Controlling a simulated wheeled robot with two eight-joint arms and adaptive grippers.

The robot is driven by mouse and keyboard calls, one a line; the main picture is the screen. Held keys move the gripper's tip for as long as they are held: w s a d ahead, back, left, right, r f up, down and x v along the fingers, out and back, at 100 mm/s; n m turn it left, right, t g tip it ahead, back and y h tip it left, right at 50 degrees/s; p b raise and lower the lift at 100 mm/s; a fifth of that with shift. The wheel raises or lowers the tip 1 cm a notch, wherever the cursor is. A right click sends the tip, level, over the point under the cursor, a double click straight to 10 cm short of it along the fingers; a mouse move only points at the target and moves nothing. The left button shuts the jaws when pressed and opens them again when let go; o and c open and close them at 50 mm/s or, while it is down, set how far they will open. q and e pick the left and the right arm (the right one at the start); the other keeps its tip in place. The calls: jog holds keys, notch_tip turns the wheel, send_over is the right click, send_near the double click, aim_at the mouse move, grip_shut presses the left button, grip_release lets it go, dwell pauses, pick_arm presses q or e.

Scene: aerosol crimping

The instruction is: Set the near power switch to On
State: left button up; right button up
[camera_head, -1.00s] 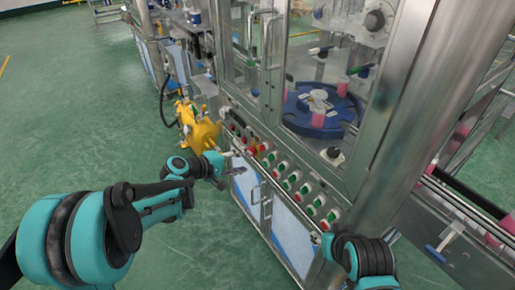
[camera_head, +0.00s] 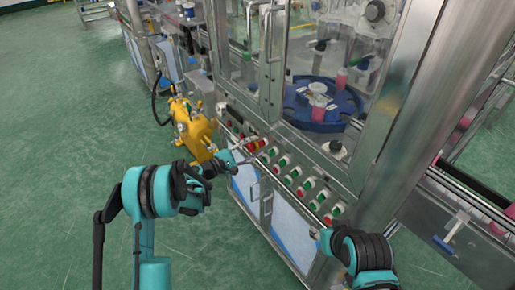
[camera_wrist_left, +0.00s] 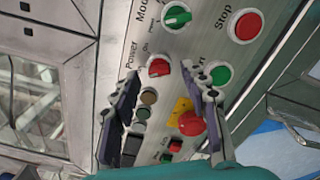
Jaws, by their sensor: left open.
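The power switch (camera_wrist_left: 159,68) is a red knob on the grey control panel, beside the labels "Power" and "On", in the left wrist view. Its exact setting is hard to read. My left gripper (camera_wrist_left: 168,88) is open and empty, with one finger on each side just below the knob in the picture. I cannot tell whether a finger touches it. In the head view my left gripper (camera_head: 246,159) is at the machine's button panel, and the power switch cannot be made out there.
Near the switch are a green mode knob (camera_wrist_left: 176,17), a red stop button (camera_wrist_left: 248,25), a green button (camera_wrist_left: 221,74) and a red emergency button (camera_wrist_left: 192,123) on yellow. A yellow machine (camera_head: 192,130) stands left of the panel. The green floor (camera_head: 60,120) is open at left.

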pick_arm(q)
jog(key=shift+x, duration=1)
grip_shut()
jog(key=shift+m, duration=0.3)
jog(key=m, duration=1.1)
jog(key=shift+m, duration=0.3)
